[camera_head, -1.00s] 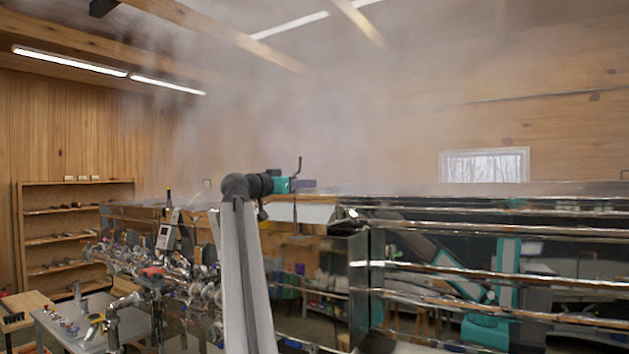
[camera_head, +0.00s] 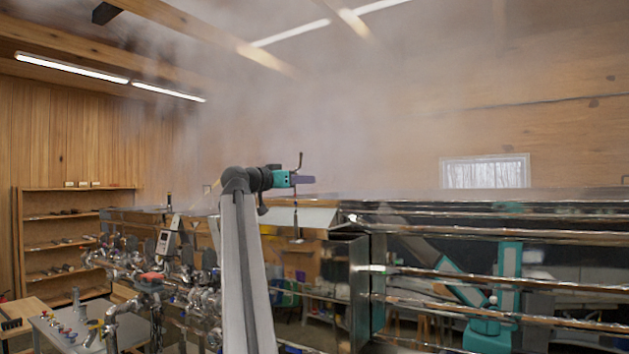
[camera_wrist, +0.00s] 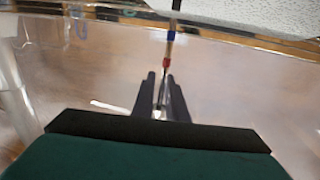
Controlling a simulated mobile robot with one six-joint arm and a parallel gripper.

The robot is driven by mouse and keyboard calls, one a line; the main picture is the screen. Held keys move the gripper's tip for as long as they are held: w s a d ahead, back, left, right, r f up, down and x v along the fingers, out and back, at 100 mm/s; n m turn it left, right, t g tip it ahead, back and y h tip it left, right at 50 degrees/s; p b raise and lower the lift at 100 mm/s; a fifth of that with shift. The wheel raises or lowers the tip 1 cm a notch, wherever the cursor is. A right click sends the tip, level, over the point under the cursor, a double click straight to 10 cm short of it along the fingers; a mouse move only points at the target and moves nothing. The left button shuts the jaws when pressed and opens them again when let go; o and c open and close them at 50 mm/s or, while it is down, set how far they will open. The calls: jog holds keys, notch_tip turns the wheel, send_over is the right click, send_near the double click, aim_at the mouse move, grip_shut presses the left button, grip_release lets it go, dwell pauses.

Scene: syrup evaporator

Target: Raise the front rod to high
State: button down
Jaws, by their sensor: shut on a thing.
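The front rod is a thin dark rod with a bent top (camera_head: 300,160), standing upright above the evaporator. In the wrist view it shows a blue band and a red band (camera_wrist: 167,62) and runs down between the fingers. My gripper (camera_head: 303,180) is shut on the rod near its upper part. In the wrist view the dark fingers (camera_wrist: 161,88) lie on either side of the rod. The rod's lower part hangs below the gripper toward the evaporator pan, and its lower end is hard to make out.
The shiny steel evaporator (camera_head: 480,222) with long pipes fills the right side. Valves and pipework (camera_head: 150,275) stand at the left, beside a table (camera_head: 60,335) with small items. A wooden shelf (camera_head: 60,240) is at the back left. Steam blurs the air above.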

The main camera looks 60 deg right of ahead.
jog(key=shift+r, duration=0.3)
jog(key=c, duration=2)
grip_release()
jog(key=shift+s, duration=0.2)
jog(key=shift+w+f, duration=0.1)
jog(key=shift+a, duration=0.1)
jog(key=shift+s+b+v, duration=0.2)
jog(key=shift+b+v, duration=1.75)
jog(key=shift+v, duration=4.95)
jog(key=shift+r, duration=0.2)
